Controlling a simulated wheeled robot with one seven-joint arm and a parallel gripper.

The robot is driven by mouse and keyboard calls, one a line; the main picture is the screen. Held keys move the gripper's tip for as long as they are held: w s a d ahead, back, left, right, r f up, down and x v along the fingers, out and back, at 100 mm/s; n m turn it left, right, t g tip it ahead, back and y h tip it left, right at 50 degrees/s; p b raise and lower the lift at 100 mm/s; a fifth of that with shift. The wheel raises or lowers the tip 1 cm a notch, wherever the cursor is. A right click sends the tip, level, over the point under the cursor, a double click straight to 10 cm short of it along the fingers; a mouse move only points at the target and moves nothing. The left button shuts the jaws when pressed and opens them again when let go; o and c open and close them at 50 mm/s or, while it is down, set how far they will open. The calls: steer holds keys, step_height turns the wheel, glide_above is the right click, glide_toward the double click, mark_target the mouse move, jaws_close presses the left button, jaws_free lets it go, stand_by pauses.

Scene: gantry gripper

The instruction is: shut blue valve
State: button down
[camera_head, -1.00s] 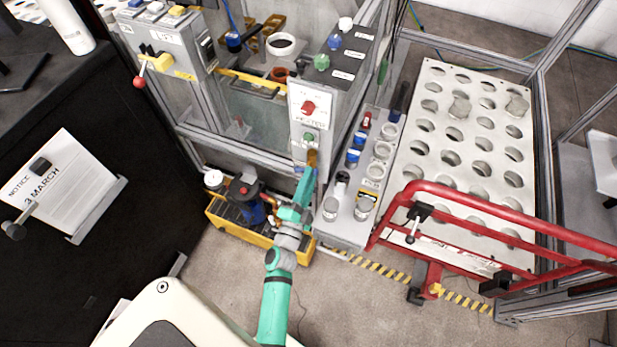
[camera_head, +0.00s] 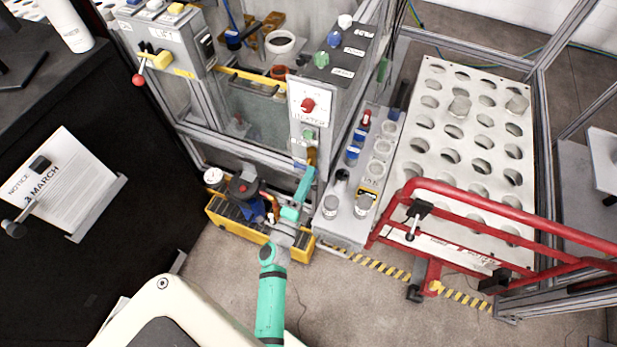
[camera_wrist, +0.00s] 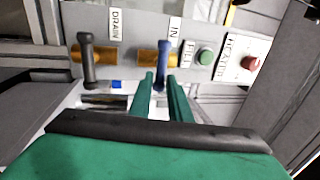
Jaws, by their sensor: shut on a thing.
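The blue valve handle (camera_wrist: 161,66) stands upright on a brass fitting beside the "IN" label in the wrist view. My gripper (camera_wrist: 160,80) is shut on its lower end, one green finger on each side. In the head view my gripper (camera_head: 308,172) is at the foot of the grey control panel, by the brass fitting (camera_head: 311,156). The valve is too small there to read its angle. A grey handle (camera_wrist: 88,62) on another brass fitting, beside the "DRAIN" label, stands to the left, apart from my fingers.
A green button (camera_wrist: 206,57) and a red heater knob (camera_wrist: 250,63) sit right of the valve. A yellow tray (camera_head: 235,226) with a dark pump-like unit lies below left. A red guard rail (camera_head: 470,208) stands to the right. The floor in front is open.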

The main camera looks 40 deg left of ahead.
steer(key=shift+f, duration=0.1)
steer(key=c, duration=1.8)
jaws_free()
steer(key=shift+o, duration=0.2)
steer(key=shift+s, duration=0.1)
steer(key=v, duration=1)
steer(key=shift+s, duration=0.3)
steer(key=shift+d+f, duration=0.1)
